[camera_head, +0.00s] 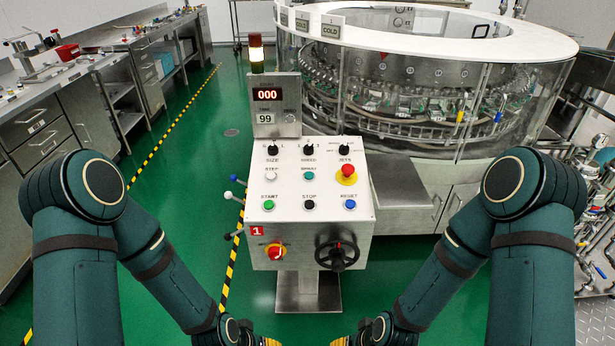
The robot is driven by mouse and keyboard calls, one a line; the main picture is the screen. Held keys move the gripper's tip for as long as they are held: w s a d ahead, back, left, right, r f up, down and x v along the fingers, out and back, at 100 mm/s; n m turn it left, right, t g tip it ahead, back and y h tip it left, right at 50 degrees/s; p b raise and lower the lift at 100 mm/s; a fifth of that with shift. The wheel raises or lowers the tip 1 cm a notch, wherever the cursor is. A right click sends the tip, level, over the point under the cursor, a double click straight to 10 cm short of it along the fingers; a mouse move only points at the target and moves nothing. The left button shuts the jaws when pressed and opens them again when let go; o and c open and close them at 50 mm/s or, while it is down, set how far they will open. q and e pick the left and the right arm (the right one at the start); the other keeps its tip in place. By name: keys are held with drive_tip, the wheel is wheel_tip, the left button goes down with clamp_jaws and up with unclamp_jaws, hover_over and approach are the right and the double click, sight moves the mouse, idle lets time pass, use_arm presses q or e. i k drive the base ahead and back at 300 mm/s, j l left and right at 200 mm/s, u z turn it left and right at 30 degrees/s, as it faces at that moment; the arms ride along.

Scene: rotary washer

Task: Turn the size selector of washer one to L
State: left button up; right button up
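The control panel (330,225) of washer one, marked with a red "1" label, stands on a pedestal in the middle of the head view. The size selector (272,149) is a small black knob at the panel's top left, above the word SIZE. Letters beside it are too small to read surely, and I cannot tell its exact setting. My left gripper (270,342) and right gripper (342,341) barely show at the bottom edge, low in front of the panel and apart from it. Their fingers are cut off by the frame.
Beside the size selector are a speed selector (308,149) and another knob (343,149). Coloured-ball levers (229,195) stick out left. The round washer (420,90) stands behind.

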sight(273, 150)
drive_tip(key=i+j, duration=0.2)
drive_tip(key=i+j+z, duration=0.1)
drive_tip(key=j, duration=0.35)
drive_tip(key=i+j, duration=0.25)
drive_tip(key=i+j+z, duration=0.1)
drive_tip(key=j, duration=0.3)
drive_tip(key=i+j, duration=0.25)
drive_tip(key=i+j+z, duration=0.15)
drive_tip(key=j, duration=0.3)
drive_tip(key=i+j, duration=0.15)
drive_tip(key=j, duration=0.2)
